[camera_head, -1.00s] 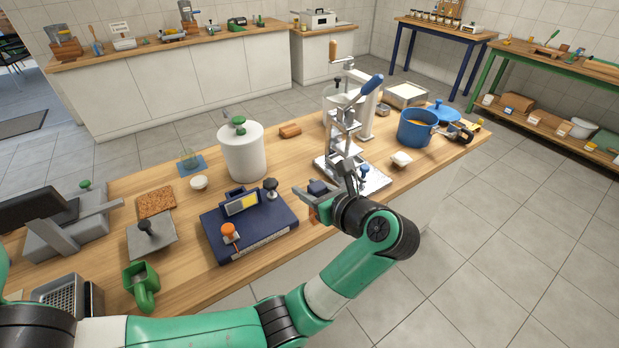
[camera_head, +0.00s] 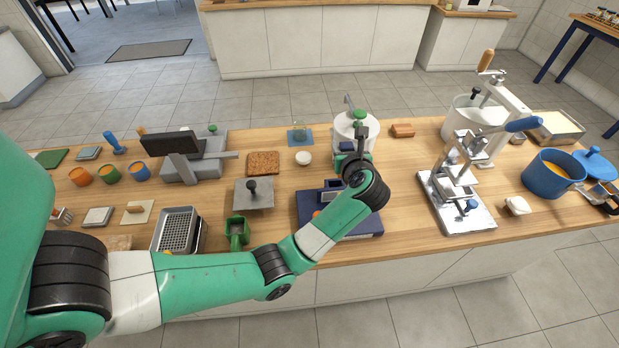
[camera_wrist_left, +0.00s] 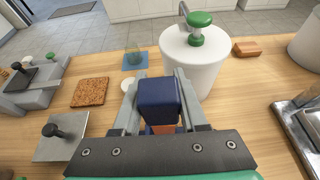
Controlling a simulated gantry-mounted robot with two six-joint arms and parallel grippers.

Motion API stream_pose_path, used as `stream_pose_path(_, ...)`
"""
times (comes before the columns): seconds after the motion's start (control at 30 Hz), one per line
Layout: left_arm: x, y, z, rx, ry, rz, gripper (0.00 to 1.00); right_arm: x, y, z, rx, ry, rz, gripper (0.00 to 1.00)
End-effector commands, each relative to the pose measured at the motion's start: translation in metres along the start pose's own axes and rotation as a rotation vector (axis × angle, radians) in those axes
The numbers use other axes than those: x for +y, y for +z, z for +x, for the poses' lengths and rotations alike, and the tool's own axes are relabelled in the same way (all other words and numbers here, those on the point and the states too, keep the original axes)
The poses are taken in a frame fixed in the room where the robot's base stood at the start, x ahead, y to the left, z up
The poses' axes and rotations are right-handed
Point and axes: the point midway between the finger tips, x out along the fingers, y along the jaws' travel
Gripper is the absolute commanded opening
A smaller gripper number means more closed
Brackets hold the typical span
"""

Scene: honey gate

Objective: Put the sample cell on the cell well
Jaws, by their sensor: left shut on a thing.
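My left gripper (camera_wrist_left: 158,105) is shut on a dark blue block (camera_wrist_left: 159,97) with an orange-brown part beneath. In the head view the gripper (camera_head: 352,147) is in front of the white canister, above the far side of the dark blue instrument (camera_head: 370,226). My forearm hides much of that instrument, and I cannot make out a cell well on it. A small clear glass vessel, possibly the sample cell (camera_head: 299,133), stands on a blue mat (camera_head: 309,142) left of the canister; it also shows in the left wrist view (camera_wrist_left: 133,56). My right gripper is out of view.
The white canister (camera_head: 363,127) with a green knob stands close behind the gripper. A white bowl (camera_head: 304,158), cork-coloured pad (camera_head: 263,163) and grey plate (camera_head: 255,203) lie to the left. A metal press stand (camera_head: 460,200) rises at the right. Bare wood lies between instrument and stand.

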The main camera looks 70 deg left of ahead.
Motion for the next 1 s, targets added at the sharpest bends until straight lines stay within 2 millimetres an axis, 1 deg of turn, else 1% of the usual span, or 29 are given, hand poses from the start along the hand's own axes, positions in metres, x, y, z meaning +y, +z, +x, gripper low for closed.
stream_pose_path(0.03,0.008,0.008,0.002,0.0,0.016,-0.005,0.0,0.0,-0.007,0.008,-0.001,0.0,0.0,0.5)
stream_pose_path(0.1,0.015,0.011,0.007,-0.001,0.029,-0.013,0.0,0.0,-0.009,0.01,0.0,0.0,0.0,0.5)
stream_pose_path(0.27,0.018,0.007,0.01,-0.002,0.035,-0.015,0.0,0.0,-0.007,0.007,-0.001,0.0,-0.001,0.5)
stream_pose_path(0.37,0.018,-0.007,0.016,-0.001,0.036,-0.013,0.0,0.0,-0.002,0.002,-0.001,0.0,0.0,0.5)
stream_pose_path(0.5,0.018,-0.033,0.026,-0.001,0.036,-0.012,0.0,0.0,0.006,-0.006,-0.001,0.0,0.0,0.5)
stream_pose_path(0.57,0.018,-0.038,0.029,-0.001,0.036,-0.014,0.0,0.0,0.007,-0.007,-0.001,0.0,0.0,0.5)
stream_pose_path(0.67,0.017,-0.038,0.029,-0.002,0.035,-0.015,0.0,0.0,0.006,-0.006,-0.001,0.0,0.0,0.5)
stream_pose_path(0.73,0.017,-0.044,0.031,-0.001,0.036,-0.014,0.0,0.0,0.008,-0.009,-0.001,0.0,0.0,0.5)
stream_pose_path(0.9,0.018,-0.075,0.044,0.001,0.036,-0.012,0.0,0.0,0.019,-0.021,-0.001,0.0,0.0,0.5)
stream_pose_path(1.0,0.017,-0.085,0.048,-0.001,0.035,-0.014,0.0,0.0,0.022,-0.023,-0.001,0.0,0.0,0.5)
